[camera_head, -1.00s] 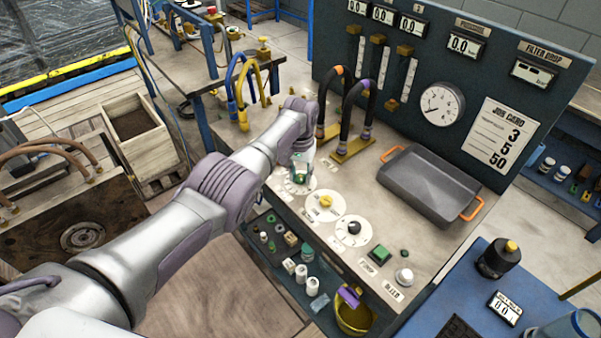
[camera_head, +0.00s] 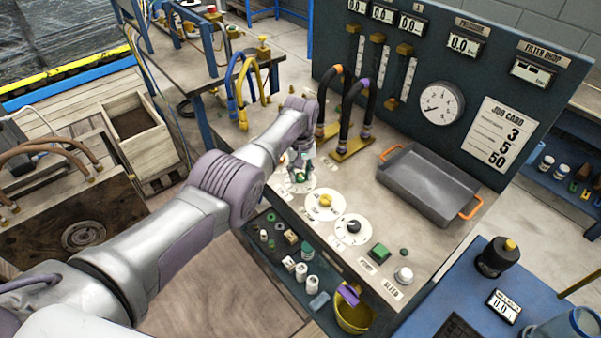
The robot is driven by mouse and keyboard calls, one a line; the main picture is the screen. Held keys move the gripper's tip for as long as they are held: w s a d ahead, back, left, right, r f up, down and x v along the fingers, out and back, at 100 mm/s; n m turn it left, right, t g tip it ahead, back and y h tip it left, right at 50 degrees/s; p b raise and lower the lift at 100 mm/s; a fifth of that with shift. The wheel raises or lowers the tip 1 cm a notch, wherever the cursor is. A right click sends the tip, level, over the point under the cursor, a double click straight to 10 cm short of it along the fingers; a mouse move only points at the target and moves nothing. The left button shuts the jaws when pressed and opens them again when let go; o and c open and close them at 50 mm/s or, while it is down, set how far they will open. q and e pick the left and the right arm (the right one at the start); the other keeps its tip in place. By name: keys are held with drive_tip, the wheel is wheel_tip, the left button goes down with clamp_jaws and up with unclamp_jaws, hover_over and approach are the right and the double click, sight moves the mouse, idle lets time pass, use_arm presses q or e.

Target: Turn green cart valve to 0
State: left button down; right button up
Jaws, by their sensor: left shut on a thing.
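The cart top (camera_head: 388,215) carries a row of three valve knobs on white dials. The green valve (camera_head: 299,175) is the far left one, and my left gripper (camera_head: 300,170) reaches down onto it from above, shut on its knob. The wrist and fingers cover most of the knob and part of its dial, so its setting cannot be read. The yellow valve (camera_head: 325,200) and the black valve (camera_head: 354,226) sit on their dials beside it, untouched. My right gripper is not in view.
A grey tray (camera_head: 428,184) with orange handles lies right of the valves. Black hoses (camera_head: 350,112) arch behind the gripper. A green button (camera_head: 380,252) and white knob (camera_head: 403,275) are near the front. A gauge panel (camera_head: 400,70) stands behind.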

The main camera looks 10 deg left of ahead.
sight(301, 176)
use_arm(q)
drive_tip(key=shift+w+r, duration=0.1)
drive_tip(key=c, duration=1)
unclamp_jaws()
drive_tip(key=shift+o, duration=1.1)
wheel_tip(301, 176, up, 12)
